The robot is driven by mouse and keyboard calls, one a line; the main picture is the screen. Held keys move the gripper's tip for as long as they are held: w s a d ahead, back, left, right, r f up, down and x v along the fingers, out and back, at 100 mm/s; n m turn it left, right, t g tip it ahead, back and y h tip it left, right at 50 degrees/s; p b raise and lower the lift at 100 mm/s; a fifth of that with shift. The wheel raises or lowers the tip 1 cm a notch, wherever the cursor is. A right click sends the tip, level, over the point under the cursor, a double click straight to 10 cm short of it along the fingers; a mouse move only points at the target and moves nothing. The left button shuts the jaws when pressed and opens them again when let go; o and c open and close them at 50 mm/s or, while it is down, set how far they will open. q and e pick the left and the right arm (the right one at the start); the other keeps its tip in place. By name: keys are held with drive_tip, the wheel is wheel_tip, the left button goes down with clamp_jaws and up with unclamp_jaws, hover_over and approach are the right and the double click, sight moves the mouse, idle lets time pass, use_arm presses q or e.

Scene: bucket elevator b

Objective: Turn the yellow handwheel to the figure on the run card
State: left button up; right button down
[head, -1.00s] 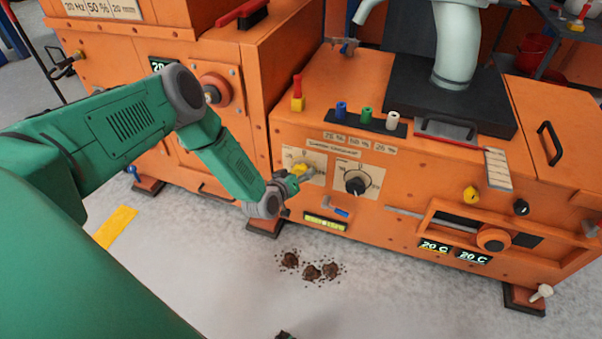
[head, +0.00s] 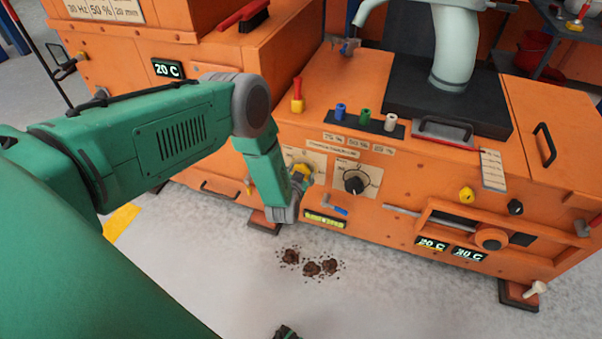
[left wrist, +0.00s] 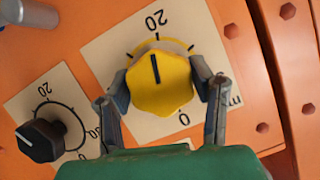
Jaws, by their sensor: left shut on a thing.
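The yellow handwheel (head: 299,167) sits on a white dial plate on the front of the orange machine. In the left wrist view the handwheel (left wrist: 160,88) has a black pointer line aimed up, close to the 20 mark; 0 is at the bottom of the scale. My left gripper (left wrist: 161,78) has a finger on each side of the handwheel and is shut on it. In the head view my left gripper (head: 302,174) partly hides the handwheel. A card (head: 105,10) at the upper left reads 50 % and 20 mm.
A black knob (head: 354,182) on its own dial is just right of the handwheel. Dark clumps (head: 311,267) lie on the floor.

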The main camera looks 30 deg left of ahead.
use_arm(q)
drive_tip(key=shift+s+f+m+y, duration=0.1)
drive_tip(key=shift+m+y, duration=0.2)
idle(0.4)
drive_tip(key=o, duration=1.2)
drive_tip(key=shift+c, duration=0.2)
drive_tip(key=v, duration=1.2)
drive_tip(key=s+d+r+g+h, duration=0.25)
drive_tip(key=s+g, duration=0.35)
drive_tip(key=s, duration=0.8)
drive_tip(key=s+d+r+g+h, duration=0.1)
drive_tip(key=s+d+g+h, duration=0.35)
drive_tip(key=s, duration=1.05)
wheel_tip(320, 180, up, 13)
drive_tip(key=a+g+y+p, duration=0.1)
drive_tip(key=a+p, duration=0.1)
drive_tip(key=p, duration=1.1)
drive_tip(key=shift+m+g+y+p, duration=0.3)
drive_tip(key=shift+g+y+p, duration=0.05)
drive_tip(key=shift+y, duration=0.05)
